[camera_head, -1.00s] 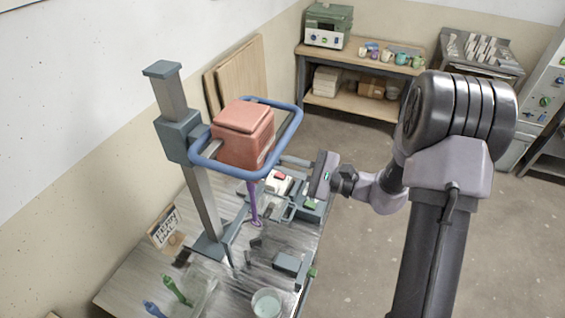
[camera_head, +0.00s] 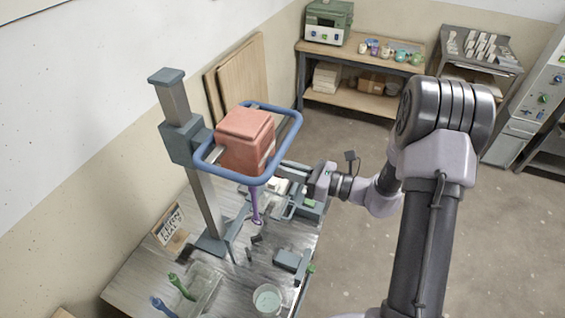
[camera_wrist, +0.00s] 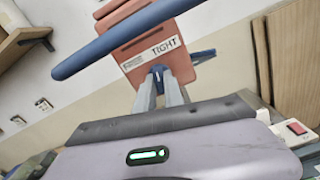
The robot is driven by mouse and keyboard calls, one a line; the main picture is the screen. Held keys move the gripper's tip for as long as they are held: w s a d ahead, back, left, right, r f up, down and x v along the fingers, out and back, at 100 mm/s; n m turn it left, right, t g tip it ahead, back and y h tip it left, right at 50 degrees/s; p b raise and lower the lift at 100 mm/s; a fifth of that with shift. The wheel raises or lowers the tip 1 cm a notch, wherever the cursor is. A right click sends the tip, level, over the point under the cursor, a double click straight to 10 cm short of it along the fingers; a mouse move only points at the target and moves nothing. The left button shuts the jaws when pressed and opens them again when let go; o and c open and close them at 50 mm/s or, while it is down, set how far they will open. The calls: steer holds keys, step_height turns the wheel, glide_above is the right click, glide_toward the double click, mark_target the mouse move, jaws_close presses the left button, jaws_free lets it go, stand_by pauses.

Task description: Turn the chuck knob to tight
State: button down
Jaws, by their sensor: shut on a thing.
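The red mixer head (camera_head: 247,135) hangs on a grey post inside a blue ring handle (camera_head: 292,130). In the wrist view its underside bears a white label reading TIGHT (camera_wrist: 166,47). My gripper (camera_wrist: 161,80) reaches up beneath that label. Its two grey fingers are shut on a small blue part, which looks like the chuck knob (camera_wrist: 158,69). The fingers hide most of it, so its exact angle cannot be read. In the head view my gripper (camera_head: 286,169) is at the right of the head, below the ring, and the knob is hidden. A purple paddle (camera_head: 255,204) hangs below the head.
The blue ring passes close in front of my fingers. The workbench (camera_head: 140,280) below holds a clear bucket (camera_head: 267,299), green and blue-handled tools and a sign (camera_head: 170,226). Shelves (camera_head: 360,60) stand at the back.

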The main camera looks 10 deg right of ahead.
steer(key=m+p, duration=0.3)
steer(key=m, duration=0.3)
steer(key=shift+m, duration=0.3)
stand_by(0.5)
steer(key=c, duration=1.4)
jaws_free()
steer(key=shift+c, duration=0.2)
steer(key=shift+s+d, duration=0.1)
steer(key=b+v, duration=0.1)
steer(key=v, duration=1.6)
steer(key=shift+d, duration=0.1)
